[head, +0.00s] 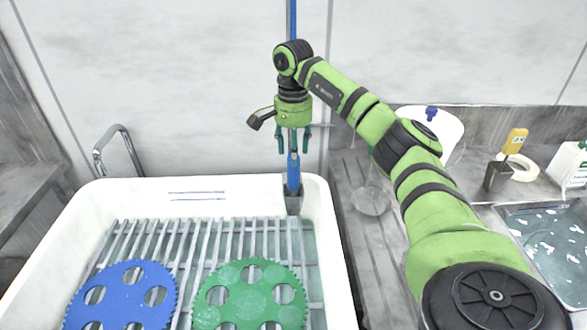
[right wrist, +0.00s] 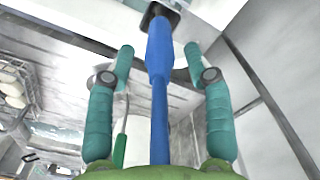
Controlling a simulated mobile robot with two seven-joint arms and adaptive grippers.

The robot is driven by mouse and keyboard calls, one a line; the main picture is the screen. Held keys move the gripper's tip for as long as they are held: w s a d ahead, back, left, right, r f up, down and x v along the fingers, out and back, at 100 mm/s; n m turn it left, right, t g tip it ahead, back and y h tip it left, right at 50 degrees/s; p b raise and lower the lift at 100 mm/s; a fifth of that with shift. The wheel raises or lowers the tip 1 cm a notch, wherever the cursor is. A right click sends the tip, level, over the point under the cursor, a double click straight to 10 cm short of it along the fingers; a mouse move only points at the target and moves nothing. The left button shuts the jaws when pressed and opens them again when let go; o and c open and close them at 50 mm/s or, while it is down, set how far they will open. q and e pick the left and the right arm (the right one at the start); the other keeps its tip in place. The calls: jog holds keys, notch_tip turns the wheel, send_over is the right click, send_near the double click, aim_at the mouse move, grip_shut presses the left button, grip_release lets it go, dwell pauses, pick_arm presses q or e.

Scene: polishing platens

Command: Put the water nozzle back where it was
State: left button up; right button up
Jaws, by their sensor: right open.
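The water nozzle (head: 293,172) is a blue handle with a dark grey head, which hangs upright at the back right of the white basin (head: 335,240). A blue line (head: 291,18) runs above it, behind my arm. My right gripper (head: 294,146) points down over the nozzle, its teal fingers apart. In the right wrist view the nozzle (right wrist: 160,60) lies between the open fingers (right wrist: 160,62), with visible gaps on both sides. The dark head shows beyond the fingertips. I cannot tell whether the head touches the basin. My left gripper is not in view.
A blue platen (head: 124,310) and a green platen (head: 249,312) lie on the slatted rack (head: 180,240) in the basin. A metal rail (head: 122,142) stands at the back left.

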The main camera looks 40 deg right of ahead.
jog(key=shift+r, duration=2.15)
